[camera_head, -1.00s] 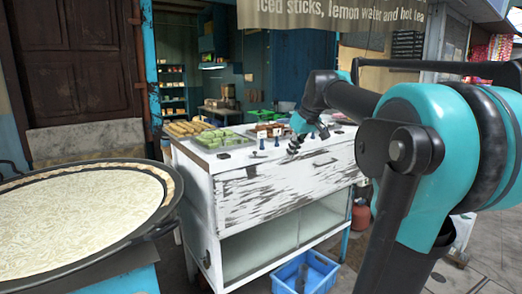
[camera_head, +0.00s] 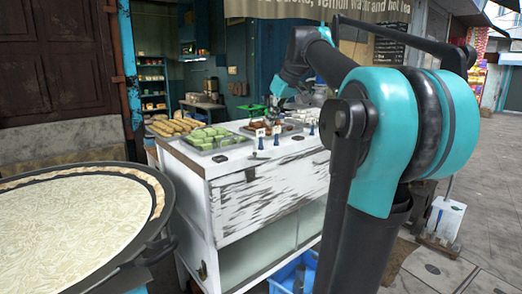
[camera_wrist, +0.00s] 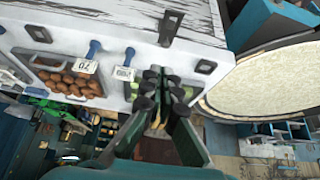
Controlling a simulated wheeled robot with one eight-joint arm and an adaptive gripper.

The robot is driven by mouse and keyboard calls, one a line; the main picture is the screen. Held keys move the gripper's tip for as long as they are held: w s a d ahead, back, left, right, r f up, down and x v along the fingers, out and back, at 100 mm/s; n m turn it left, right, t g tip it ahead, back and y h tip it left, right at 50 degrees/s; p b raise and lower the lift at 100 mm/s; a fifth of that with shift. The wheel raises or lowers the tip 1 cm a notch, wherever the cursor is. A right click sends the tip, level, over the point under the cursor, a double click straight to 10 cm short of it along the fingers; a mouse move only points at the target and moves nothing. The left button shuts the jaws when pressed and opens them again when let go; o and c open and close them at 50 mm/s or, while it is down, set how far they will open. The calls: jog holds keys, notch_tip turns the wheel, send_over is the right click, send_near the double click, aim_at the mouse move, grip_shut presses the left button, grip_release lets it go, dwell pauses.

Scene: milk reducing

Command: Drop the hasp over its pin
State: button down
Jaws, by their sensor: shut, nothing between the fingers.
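A dark metal strip, which looks like the hasp (camera_head: 251,173), is at the top of the white cabinet's worn front face. In the wrist view the hasp (camera_wrist: 170,28) shows larger, lying near the face's edge with the top surface. I cannot make out the pin, or whether the hasp sits over one. My gripper (camera_head: 271,110) is raised above the back of the counter, well apart from the hasp. In the wrist view its dark fingers (camera_wrist: 161,78) are together and empty, above the counter.
The counter top bears a tray of green pieces (camera_head: 212,134), a tray of brown pieces (camera_head: 290,130) and blue-stemmed price tags (camera_head: 277,137). A small black fitting (camera_head: 220,158) lies near its front left edge. A large round pan (camera_head: 75,215) stands at left.

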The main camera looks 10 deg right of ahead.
jog(key=x, duration=1)
jog(key=shift+w+a+f, duration=0.1)
jog(key=shift+f, duration=0.05)
jog(key=shift+s+d+f, duration=0.15)
jog(key=shift+s+f, duration=0.05)
jog(key=shift+f, duration=0.35)
jog(key=shift+s+d+f, duration=0.15)
jog(key=shift+s+f, duration=0.05)
jog(key=shift+f, duration=0.35)
jog(key=shift+s+f, duration=0.15)
jog(key=shift+f, duration=0.5)
